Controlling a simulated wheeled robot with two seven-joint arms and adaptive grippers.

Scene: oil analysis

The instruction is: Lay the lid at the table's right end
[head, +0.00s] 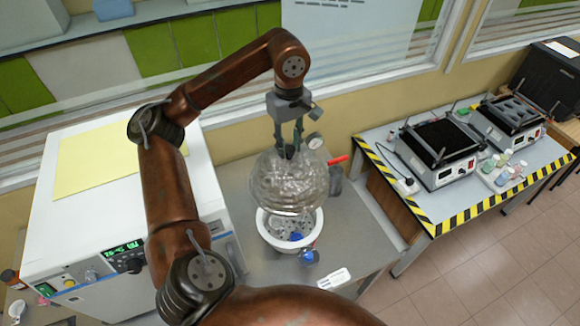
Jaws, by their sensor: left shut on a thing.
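The lid (287,184) is a shiny, see-through-looking dome with a knob at its top. My left gripper (289,150) points down and is shut on the lid's knob. The lid hangs over the white round vessel (265,237) on the grey table (348,222). The front of the vessel's inside shows below the lid's rim, with a perforated plate and a blue item in it; the lid hides the back. The lid appears raised, but the exact gap is hard to tell. My right gripper is not in view.
A gauge (314,141) and a dark cylinder with a red handle (338,160) stand close right of the lid. A white label (334,279) lies near the front edge. The table's right part is mostly clear. A white instrument (75,235) stands left; hotplates (440,150) stand on another bench.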

